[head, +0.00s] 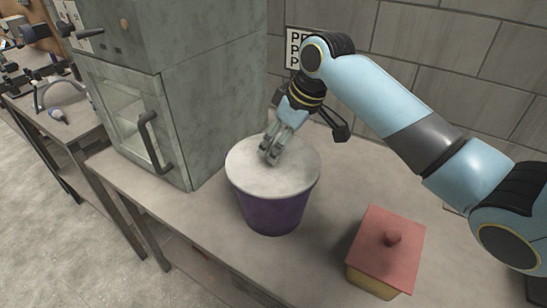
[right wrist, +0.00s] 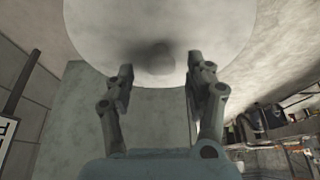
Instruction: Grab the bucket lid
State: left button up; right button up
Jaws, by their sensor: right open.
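The bucket (head: 272,208) is purple and stands upright on the table, with a round whitish lid (head: 295,178) on top. The lid also fills the top of the right wrist view (right wrist: 100,35), with a small rounded knob (right wrist: 155,58) on it. My right gripper (head: 268,157) reaches over the lid from behind. In the right wrist view its two fingers (right wrist: 158,75) are apart, one on each side of the knob, with nothing held. The head view hides the knob behind the fingers. I cannot tell whether the fingers touch the lid. My left gripper is not in view.
A large grey cabinet (head: 215,90) with a glass door and dark handle stands left of the bucket. A box with a red knobbed lid (head: 390,250) sits at the right front of the table. A tiled wall (head: 420,85) is behind.

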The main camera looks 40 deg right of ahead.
jog(key=shift+x, duration=1.15)
grip_shut()
jog(key=shift+r, duration=0.15)
